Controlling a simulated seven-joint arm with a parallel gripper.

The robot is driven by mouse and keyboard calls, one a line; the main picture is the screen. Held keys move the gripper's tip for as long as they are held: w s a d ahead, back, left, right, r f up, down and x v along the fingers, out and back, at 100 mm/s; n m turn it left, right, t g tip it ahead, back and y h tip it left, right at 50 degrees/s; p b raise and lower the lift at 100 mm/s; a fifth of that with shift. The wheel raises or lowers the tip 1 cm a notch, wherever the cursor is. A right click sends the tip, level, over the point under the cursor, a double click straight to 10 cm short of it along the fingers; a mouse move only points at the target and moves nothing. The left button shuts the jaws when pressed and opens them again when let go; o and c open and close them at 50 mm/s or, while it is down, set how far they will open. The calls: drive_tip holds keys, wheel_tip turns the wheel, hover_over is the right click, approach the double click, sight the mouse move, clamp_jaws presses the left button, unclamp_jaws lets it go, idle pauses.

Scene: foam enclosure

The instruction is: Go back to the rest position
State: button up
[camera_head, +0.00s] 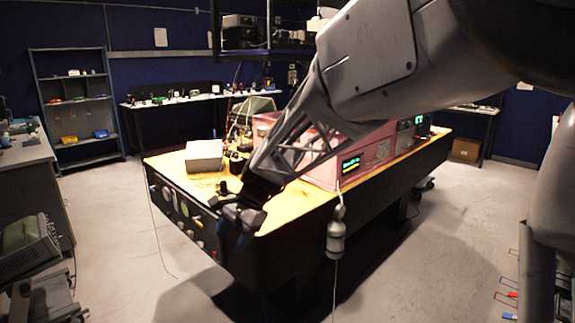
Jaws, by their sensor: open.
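My arm reaches in from the upper right of the head view and slopes down to the left. My gripper (238,222) is at its lower end, over the near left edge of the black-sided workbench (290,245). Its fingers are dark and small against the bench's dark front, and nothing is visible held in them. The arm hides part of the bench top and of the pink enclosure on it.
The pink enclosure (322,172) with a lit display stands on the bench. A white box (204,155) and small dark items sit behind my gripper. A hanging cable with a grey inline body (336,237) is in front of the bench. Floor (125,235) at left is clear.

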drive_tip(key=s+d+r+n+t+h, duration=0.1)
drive_tip(key=s+d+n+t+h, duration=0.3)
drive_tip(key=s+d, duration=2.5)
drive_tip(key=d+n+h, duration=0.1)
drive_tip(key=d+n, duration=0.1)
drive_tip(key=d, duration=0.1)
drive_tip(key=shift+s+t+h, duration=0.2)
drive_tip(key=shift+t+h, duration=0.2)
